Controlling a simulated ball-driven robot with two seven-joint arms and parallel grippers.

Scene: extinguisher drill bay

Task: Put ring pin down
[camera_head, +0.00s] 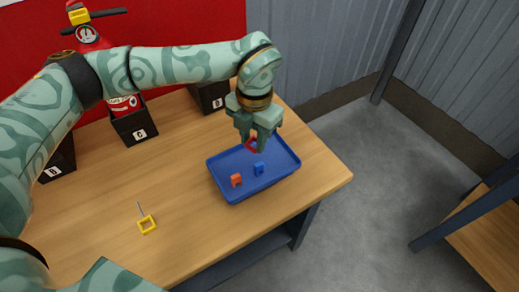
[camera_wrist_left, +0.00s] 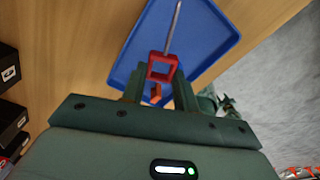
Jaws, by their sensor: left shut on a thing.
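My left gripper (camera_head: 256,148) is shut on a red ring pin (camera_head: 250,147), over the far part of the blue tray (camera_head: 279,157). In the left wrist view the square red ring (camera_wrist_left: 151,68) sits at the fingertips, its thin grey shaft pointing away over the tray (camera_wrist_left: 205,32). I cannot tell whether the pin touches the tray. A yellow ring pin (camera_head: 147,231) lies on the table left of the tray. My right gripper is not in view.
In the tray are a small orange piece (camera_head: 236,180) and a small blue piece (camera_head: 259,169). A red extinguisher (camera_head: 124,103) stands in a black holder (camera_head: 135,127) at the back left of the wooden table (camera_head: 185,185). Another black holder (camera_head: 211,97) stands behind the tray.

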